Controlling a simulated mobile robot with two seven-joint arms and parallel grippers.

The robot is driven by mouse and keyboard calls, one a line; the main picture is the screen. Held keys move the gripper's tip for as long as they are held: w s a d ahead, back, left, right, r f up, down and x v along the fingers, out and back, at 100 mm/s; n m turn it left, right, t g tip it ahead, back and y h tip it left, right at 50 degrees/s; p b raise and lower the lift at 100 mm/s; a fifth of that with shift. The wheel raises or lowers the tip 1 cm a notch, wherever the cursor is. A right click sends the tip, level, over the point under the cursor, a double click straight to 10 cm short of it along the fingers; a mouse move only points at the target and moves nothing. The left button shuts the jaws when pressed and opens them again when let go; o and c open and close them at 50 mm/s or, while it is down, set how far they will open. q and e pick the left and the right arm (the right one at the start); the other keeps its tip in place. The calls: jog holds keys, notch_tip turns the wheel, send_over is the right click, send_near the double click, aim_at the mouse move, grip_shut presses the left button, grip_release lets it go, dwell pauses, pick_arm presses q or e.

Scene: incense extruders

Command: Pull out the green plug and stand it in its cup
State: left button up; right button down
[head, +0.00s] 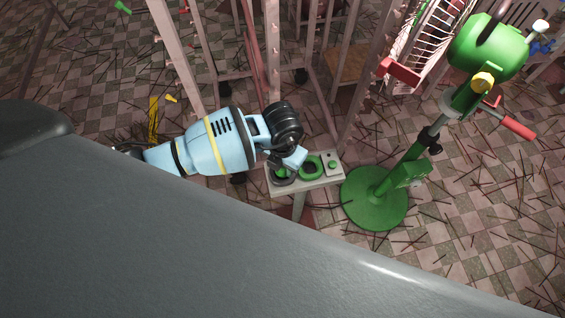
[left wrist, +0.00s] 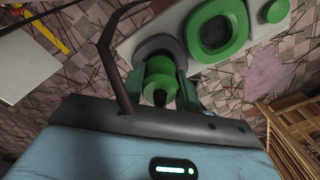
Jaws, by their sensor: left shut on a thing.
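The green plug (left wrist: 160,76) shows in the left wrist view between the fingers of my left gripper (left wrist: 164,88), which is shut on it. Behind the plug is a dark grey ring (left wrist: 163,44); I cannot tell whether the plug is still seated in it. The ring (head: 283,180) also shows in the head view, mostly under my left gripper (head: 284,170). The green cup (left wrist: 218,30), a rounded open holder, is beside the ring on the same pale panel. It also shows in the head view (head: 318,161). My right gripper is not in view.
The pale panel (head: 307,183) also carries a round green knob (head: 333,165) beyond the cup. A green extruder on a round green base (head: 375,205) stands close to its right. Pale rack posts rise behind. Thin sticks litter the tiled floor.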

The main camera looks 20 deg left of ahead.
pick_arm(q)
jog(key=shift+f, duration=0.4)
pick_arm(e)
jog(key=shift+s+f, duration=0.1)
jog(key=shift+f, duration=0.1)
pick_arm(q)
jog(key=o, duration=1.1)
jog(key=shift+c, duration=0.2)
jog(key=shift+r, duration=0.25)
notch_tip(320, 180, up, 6)
jog(key=shift+w+r+p, duration=0.1)
jog(key=shift+p, duration=0.25)
jog(key=shift+r, duration=0.6)
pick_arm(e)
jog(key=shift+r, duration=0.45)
